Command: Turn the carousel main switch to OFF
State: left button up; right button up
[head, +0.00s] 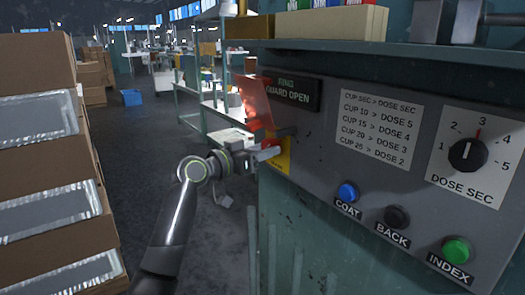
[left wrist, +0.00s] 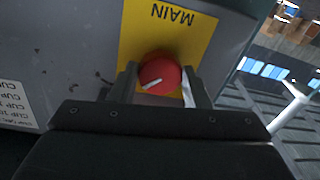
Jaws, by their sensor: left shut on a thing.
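The main switch is a red round knob (left wrist: 160,72) with a white pointer line, on a yellow plate (left wrist: 190,40) marked MAIN, upside down in the left wrist view. In the head view the yellow plate (head: 283,163) is at the left end of the grey control panel, and the red knob (head: 271,143) shows partly above my gripper. My left gripper (head: 266,153) reaches the knob from the left. In the left wrist view its two fingers (left wrist: 160,88) stand on either side of the knob and are shut on it. OFF and ON marks cannot be read.
A tilted translucent red flap (head: 255,103) hangs just above the switch. The panel also has a RING GUARD OPEN sign (head: 289,91), a dose dial (head: 467,155), and blue (head: 347,192), black (head: 397,217) and green (head: 456,250) buttons. Stacked cartons (head: 40,150) stand left.

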pick_arm(q)
jog(key=n+p, duration=0.3)
jog(key=n, duration=0.1)
jog(key=n+p, duration=0.4)
jog(key=n+g+p, duration=0.1)
jog(key=n+p, duration=0.2)
jog(key=n, duration=0.2)
jog(key=shift+r+p, duration=0.3)
jog(key=n+p, duration=0.3)
jog(key=n, duration=0.1)
jog(key=shift+f, duration=0.15)
dwell(0.4)
jog(key=o, duration=1)
jog(key=shift+c, duration=0.2)
